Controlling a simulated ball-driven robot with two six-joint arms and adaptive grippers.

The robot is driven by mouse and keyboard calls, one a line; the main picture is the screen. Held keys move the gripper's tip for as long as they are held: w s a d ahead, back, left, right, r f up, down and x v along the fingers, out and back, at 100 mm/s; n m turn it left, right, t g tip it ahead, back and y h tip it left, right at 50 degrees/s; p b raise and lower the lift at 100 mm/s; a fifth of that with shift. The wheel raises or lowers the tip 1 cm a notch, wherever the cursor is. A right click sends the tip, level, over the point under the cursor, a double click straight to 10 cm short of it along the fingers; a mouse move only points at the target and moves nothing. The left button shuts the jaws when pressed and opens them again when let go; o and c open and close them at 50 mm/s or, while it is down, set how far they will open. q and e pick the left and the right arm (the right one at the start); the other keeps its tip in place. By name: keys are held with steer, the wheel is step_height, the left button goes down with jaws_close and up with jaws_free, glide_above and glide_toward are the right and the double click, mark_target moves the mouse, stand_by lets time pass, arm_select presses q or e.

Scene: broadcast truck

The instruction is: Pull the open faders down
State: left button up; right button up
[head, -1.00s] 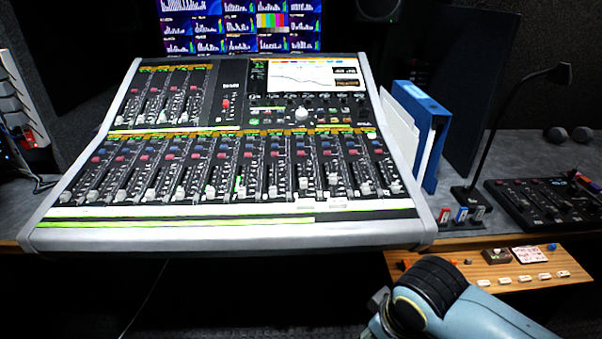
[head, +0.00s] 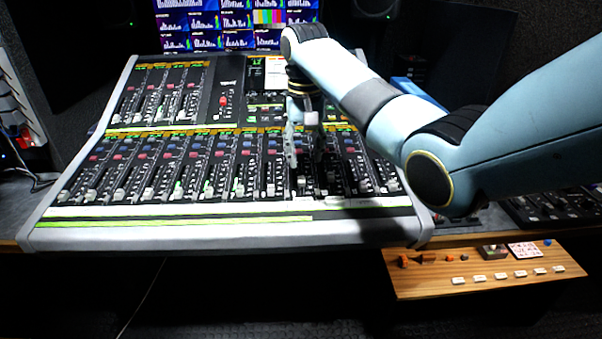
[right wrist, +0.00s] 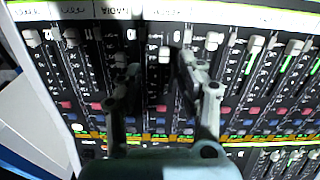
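The mixing console (head: 230,232) fills the middle of the head view, with a long lower row of grey-white faders (head: 207,188) and a shorter upper bank at the back left. Lower-row caps sit near the front ends of their slots, at slightly uneven heights. My right gripper (head: 303,160) points down over the right-middle of this row. In the right wrist view its two fingers (right wrist: 158,75) are spread, with one fader cap (right wrist: 164,54) showing between them and apart from both. Its fingertips hide parts of neighbouring channels. My left gripper is out of view.
A blue binder (head: 408,86) stands right of the console, partly behind my right arm. A small black control unit (head: 550,208) is at the right. A wooden shelf (head: 430,285) with buttons sits below the desk edge. Monitors (head: 235,25) stand behind the console.

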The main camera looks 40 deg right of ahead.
mark_target(302, 177)
steer(key=shift+m, duration=0.5)
steer(key=f, duration=0.2)
steer(key=w+f+b, duration=0.1)
steer(key=f, duration=0.2)
steer(key=w+f, duration=0.1)
steer(key=f, duration=0.1)
steer(key=shift+w+d+f+b, duration=0.2)
steer(key=shift+d+f+b, duration=0.05)
steer(key=shift+d+b, duration=0.1)
steer(key=shift+c, duration=0.3)
jaws_close()
